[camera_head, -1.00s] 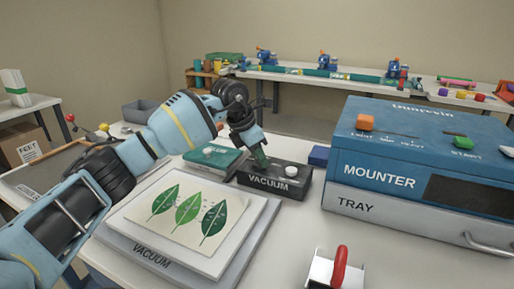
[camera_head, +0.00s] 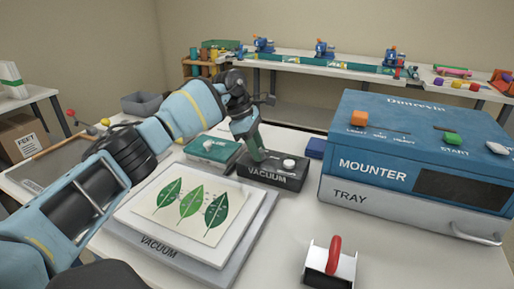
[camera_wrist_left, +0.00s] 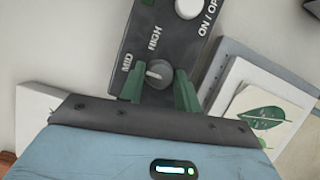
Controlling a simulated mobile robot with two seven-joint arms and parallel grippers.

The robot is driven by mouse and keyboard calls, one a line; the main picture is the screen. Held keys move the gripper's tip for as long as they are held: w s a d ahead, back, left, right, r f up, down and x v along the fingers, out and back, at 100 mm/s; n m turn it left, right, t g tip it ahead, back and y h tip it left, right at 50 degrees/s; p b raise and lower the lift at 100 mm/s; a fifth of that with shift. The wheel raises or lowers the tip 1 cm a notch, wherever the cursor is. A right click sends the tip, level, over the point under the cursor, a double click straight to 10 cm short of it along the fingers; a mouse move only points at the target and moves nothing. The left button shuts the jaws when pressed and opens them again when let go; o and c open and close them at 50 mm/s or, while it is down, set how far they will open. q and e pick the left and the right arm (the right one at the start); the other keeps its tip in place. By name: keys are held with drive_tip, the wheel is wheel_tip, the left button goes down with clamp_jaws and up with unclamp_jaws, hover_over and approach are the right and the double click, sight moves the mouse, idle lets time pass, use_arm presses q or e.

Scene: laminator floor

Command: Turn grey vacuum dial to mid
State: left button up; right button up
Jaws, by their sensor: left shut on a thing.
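The grey vacuum dial (camera_wrist_left: 158,73) is a small round knob with a light pointer line, on the dark vacuum box (camera_head: 272,176). Labels MID and HIGH show beside it in the left wrist view. My left gripper (camera_wrist_left: 160,90) has its green fingers on both sides of the dial and is shut on it. In the head view the left gripper (camera_head: 258,154) reaches down onto the box's left part and hides the dial. A white ON/OFF knob (camera_wrist_left: 188,6) sits farther along the box and shows in the head view (camera_head: 289,164). My right gripper is not in view.
A teal box (camera_head: 213,149) stands left of the vacuum box. A leaf print lies on the vacuum plate (camera_head: 150,245) in front. The blue mounter (camera_head: 430,140) with its tray stands right. A red-handled tool (camera_head: 331,265) lies front right.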

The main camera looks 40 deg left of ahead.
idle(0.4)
use_arm(q)
drive_tip(key=o, duration=1)
drive_tip(key=shift+c, duration=0.2)
drive_tip(key=v, duration=0.8)
